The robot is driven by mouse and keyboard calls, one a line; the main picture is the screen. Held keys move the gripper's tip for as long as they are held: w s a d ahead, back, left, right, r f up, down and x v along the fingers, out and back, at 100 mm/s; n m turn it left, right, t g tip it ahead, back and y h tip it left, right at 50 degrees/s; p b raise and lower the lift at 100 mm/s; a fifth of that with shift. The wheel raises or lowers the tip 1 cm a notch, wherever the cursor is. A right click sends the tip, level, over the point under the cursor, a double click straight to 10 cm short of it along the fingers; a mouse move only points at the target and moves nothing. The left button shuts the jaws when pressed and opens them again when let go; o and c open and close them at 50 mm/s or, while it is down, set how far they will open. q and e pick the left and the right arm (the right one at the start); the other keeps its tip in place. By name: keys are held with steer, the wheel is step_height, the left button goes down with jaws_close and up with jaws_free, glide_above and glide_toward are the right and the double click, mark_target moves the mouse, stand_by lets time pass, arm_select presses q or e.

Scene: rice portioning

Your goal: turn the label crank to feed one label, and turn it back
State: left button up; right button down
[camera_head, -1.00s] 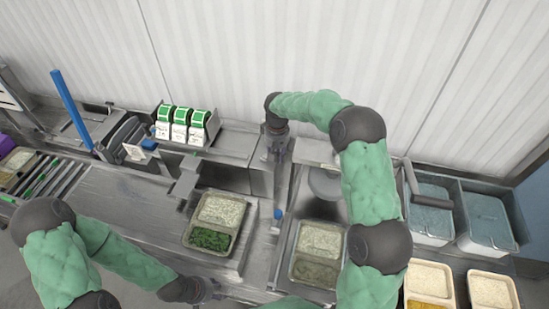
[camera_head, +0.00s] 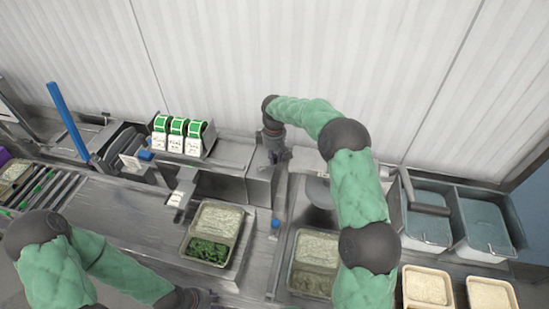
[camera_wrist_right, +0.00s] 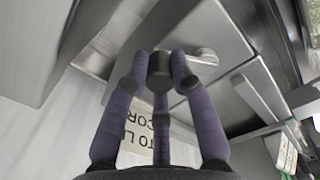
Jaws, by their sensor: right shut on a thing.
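The label machine (camera_head: 228,155) stands at the back of the counter, a steel housing with a narrow tongue at its front left. A small white label (camera_head: 177,198) shows on that tongue. My right gripper (camera_head: 276,153) is at the right end of the housing. In the right wrist view its purple fingers close around the dark crank knob (camera_wrist_right: 160,72), with the steel crank arm (camera_wrist_right: 202,60) beside it. In the head view the crank is hidden by the gripper. My left gripper (camera_head: 196,300) is low at the bottom edge, its fingers unclear.
A tray of rice and greens (camera_head: 193,256) sits in front of the machine. Another filled tray (camera_head: 291,281) stands to its right. Three green label rolls (camera_head: 180,130) stand at the back. A blue post (camera_head: 66,120) rises at left. Blue-grey bins (camera_head: 490,228) stand at right.

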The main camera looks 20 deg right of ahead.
mark_target(274, 155)
stand_by(0.5)
steer(key=c, duration=1)
jaws_free()
steer(key=shift+w, duration=0.1)
steer(key=shift+c, duration=0.2)
step_height(274, 155, up, 12)
